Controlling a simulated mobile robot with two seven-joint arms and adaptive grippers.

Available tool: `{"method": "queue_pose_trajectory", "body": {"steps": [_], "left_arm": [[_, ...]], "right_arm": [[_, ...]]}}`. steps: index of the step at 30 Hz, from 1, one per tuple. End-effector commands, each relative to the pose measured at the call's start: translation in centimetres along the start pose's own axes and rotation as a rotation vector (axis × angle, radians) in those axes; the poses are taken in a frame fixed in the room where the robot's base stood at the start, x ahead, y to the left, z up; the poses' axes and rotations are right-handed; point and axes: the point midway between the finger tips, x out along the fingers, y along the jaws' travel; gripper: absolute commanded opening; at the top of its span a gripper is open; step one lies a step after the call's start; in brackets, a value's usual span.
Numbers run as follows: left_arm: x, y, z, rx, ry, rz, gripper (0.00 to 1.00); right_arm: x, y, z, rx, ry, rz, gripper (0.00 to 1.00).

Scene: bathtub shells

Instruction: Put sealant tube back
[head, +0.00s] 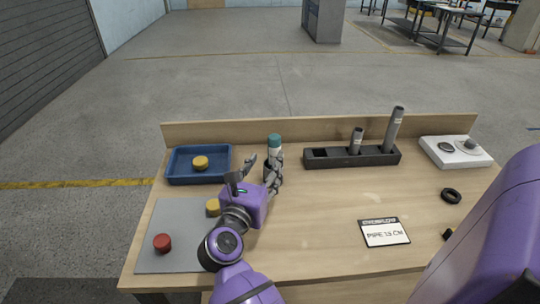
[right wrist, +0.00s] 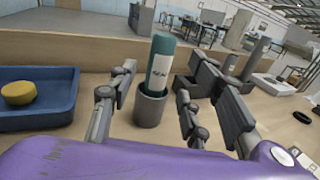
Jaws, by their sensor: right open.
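The sealant tube (head: 274,142), with a teal top and a white label, stands upright behind my right gripper (head: 261,169). In the right wrist view the tube (right wrist: 158,68) stands in a round grey cup (right wrist: 149,108). My right gripper is open, with its fingers (right wrist: 155,105) on either side of the cup and apart from it. The cup is mostly hidden by the gripper in the head view. My left gripper is not in view.
A blue tray (head: 178,178) holds a yellow disc (head: 201,162). A black rack (head: 325,160) holds two grey pipes. A grey mat (head: 158,215) carries red and yellow discs. A sign card (head: 384,232), black ring (head: 451,195) and white fixture (head: 455,152) are at right.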

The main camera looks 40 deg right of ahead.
Motion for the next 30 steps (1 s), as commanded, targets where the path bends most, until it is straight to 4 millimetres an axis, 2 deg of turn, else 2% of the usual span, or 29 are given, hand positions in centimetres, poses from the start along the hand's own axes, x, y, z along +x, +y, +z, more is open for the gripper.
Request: {"method": "queue_pose_trajectory", "body": {"steps": [3, 9, 22, 30], "left_arm": [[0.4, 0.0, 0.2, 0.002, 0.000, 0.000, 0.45], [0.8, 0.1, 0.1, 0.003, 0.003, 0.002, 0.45], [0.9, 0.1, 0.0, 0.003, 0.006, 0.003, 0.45], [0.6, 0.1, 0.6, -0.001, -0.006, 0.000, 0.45]], "right_arm": [[-2.3, -0.1, -0.3, -0.001, 0.004, 0.000, 0.45], [-4.4, 0.0, -0.1, 0.000, 0.002, 0.000, 0.45], [-4.7, 0.0, 0.1, 0.000, -0.001, 0.000, 0.45], [-4.7, 0.0, 0.0, 0.000, 0.000, 0.000, 0.45]]}}
